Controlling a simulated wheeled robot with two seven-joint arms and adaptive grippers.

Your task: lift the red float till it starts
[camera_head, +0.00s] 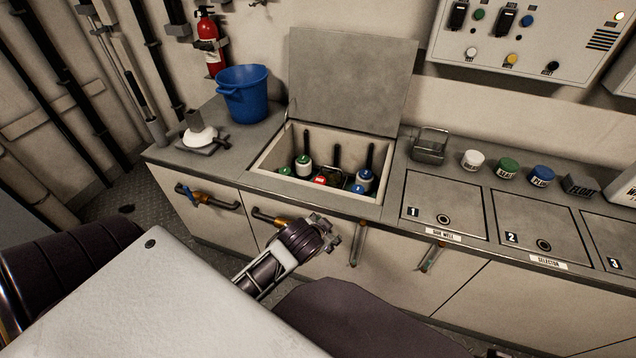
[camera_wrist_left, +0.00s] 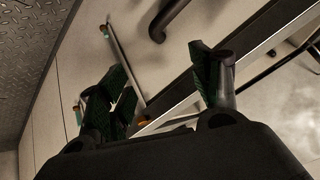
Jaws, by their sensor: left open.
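The red float (camera_head: 320,181) is a small red top low inside the open well (camera_head: 271,160) in the head view. Green and blue floats stand around it, and its lower part is hidden by the well's front wall. My left gripper (camera_head: 330,234) is in front of the cabinet, below and outside the well's front edge, apart from the float. In the left wrist view the left gripper (camera_wrist_left: 160,95) is open with nothing between its dark green finger pads. The float does not show there. My right gripper is not in view.
The well's lid (camera_head: 350,82) stands raised behind it. A blue bucket (camera_head: 243,94) is left of the well. Closed hatches (camera_head: 444,203) and several labelled jars (camera_head: 508,168) are to the right. Handles (camera_head: 357,245) stick out from the cabinet front near my left gripper.

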